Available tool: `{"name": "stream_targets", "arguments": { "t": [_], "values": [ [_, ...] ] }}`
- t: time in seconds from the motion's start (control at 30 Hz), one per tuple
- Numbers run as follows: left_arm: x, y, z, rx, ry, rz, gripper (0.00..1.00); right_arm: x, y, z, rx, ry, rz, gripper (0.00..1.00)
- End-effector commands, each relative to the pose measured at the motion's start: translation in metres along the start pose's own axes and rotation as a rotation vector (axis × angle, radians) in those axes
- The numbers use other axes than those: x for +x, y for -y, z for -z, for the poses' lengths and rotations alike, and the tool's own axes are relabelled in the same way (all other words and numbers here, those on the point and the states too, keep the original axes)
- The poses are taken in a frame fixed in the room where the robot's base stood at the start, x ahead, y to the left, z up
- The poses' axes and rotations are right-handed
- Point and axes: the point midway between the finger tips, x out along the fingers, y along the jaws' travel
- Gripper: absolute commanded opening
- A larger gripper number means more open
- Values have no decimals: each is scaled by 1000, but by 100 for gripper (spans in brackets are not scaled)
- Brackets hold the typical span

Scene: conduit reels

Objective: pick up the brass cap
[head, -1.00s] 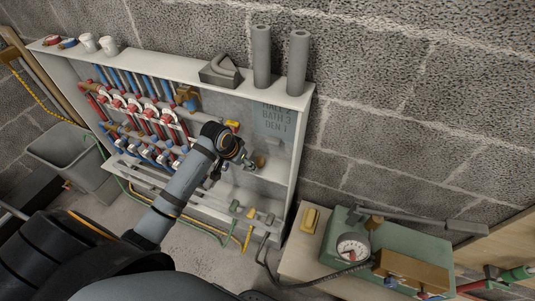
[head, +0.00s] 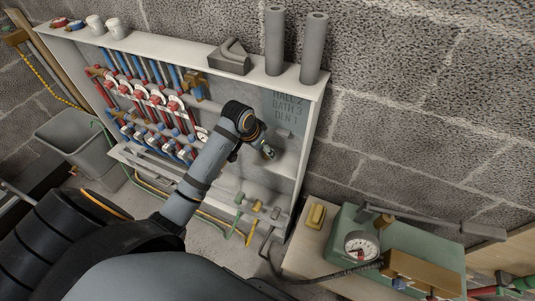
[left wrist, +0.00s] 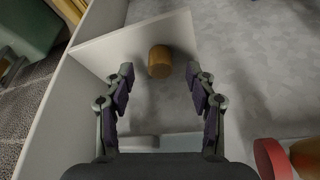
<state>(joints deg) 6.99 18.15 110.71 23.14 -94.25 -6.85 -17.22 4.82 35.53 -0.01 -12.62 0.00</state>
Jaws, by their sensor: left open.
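The brass cap (left wrist: 160,62) is a short, orange-brown cylinder in the left wrist view, beside a white panel (left wrist: 120,42) in the wall cabinet. My left gripper (left wrist: 160,74) is open and empty, its two fingers apart with the cap centred just beyond their tips. I cannot tell how much distance is left between them. In the head view my left gripper (head: 268,152) is inside the lower right of the cabinet (head: 309,145), and I cannot make out the cap there. My right gripper is not in view.
Red and blue pipes with valves (head: 150,95) fill the cabinet's left part. Grey tubes (head: 313,48) stand on its top. A table with a green case (head: 345,228) and a gauge (head: 361,246) stands at right. A red ring (left wrist: 270,158) shows at lower right in the wrist view.

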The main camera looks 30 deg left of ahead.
Motion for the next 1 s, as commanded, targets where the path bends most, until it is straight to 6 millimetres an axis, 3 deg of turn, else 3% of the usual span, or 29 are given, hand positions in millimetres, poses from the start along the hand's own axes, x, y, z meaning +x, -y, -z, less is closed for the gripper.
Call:
{"name": "stream_targets", "arguments": {
  "t": [0.1,0.2,0.43,0.83,1.0],
  "values": [
    [22,-1,0,-2,1,-2,56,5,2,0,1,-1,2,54],
    [32,0,0,0,0,-1,56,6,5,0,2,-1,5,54],
    [34,0,0,1,0,1,56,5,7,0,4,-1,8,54],
    [34,0,0,1,0,0,3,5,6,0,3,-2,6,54],
    [34,0,0,1,0,0,1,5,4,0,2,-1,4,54]
  ]
}}
